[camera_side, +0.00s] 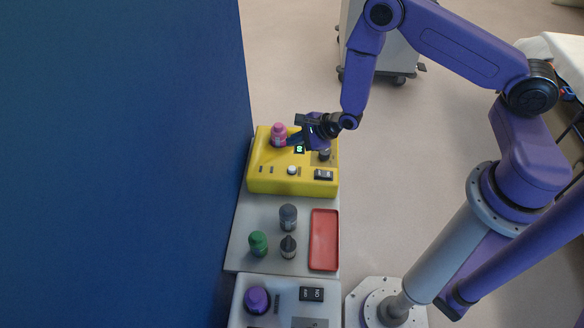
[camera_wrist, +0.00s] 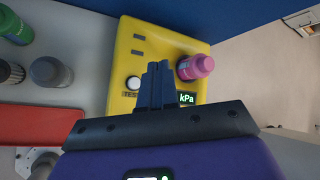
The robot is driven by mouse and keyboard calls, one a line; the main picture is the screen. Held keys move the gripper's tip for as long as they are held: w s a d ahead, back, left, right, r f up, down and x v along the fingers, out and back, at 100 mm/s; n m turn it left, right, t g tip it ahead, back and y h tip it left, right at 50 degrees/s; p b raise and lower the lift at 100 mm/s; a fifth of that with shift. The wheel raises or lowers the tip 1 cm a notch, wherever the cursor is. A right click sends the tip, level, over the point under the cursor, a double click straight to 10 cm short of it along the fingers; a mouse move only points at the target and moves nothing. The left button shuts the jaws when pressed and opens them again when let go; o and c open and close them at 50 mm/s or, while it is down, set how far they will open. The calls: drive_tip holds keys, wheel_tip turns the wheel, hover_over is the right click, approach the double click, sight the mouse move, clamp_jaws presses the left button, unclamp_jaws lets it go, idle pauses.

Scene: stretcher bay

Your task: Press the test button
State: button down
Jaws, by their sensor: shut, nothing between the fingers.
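The test button is a white round button (camera_side: 292,170) on the top of a yellow box (camera_side: 262,180). In the wrist view the button (camera_wrist: 133,83) shows left of my fingertips, with a partly covered "TEST" label below it. My gripper (camera_side: 290,142) is shut and empty, over the far part of the yellow box, beside a pink bottle. In the wrist view its fingertips (camera_wrist: 157,66) lie between the button and the bottle. I cannot tell how high they are above the box. They look apart from the button.
The pink bottle (camera_side: 279,134) stands on the box by a lit display (camera_side: 299,149) reading kPa. A black switch (camera_side: 323,175) is on the box's right side. Grey, green and dark bottles (camera_side: 258,243) and a red tray (camera_side: 324,240) are nearer. A blue wall (camera_side: 120,160) borders the left.

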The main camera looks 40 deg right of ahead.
approach(289, 168)
drive_tip(key=shift+w+a+f, duration=0.4)
drive_tip(key=shift+w, duration=0.4)
drive_tip(key=shift+w+a+f, duration=0.35)
drive_tip(key=shift+w+f, duration=0.05)
drive_tip(key=shift+w, duration=0.4)
drive_tip(key=shift+w+a+f, duration=0.4)
drive_tip(key=shift+w, duration=0.4)
drive_tip(key=shift+f, duration=0.1)
drive_tip(key=shift+f, duration=0.35)
drive_tip(key=shift+f, duration=0.8)
idle(1.2)
drive_tip(key=shift+r, duration=0.1)
idle(0.3)
drive_tip(key=shift+r, duration=1.15)
drive_tip(key=shift+r, duration=0.1)
drive_tip(key=shift+r, duration=2.4)
drive_tip(key=shift+r, duration=0.1)
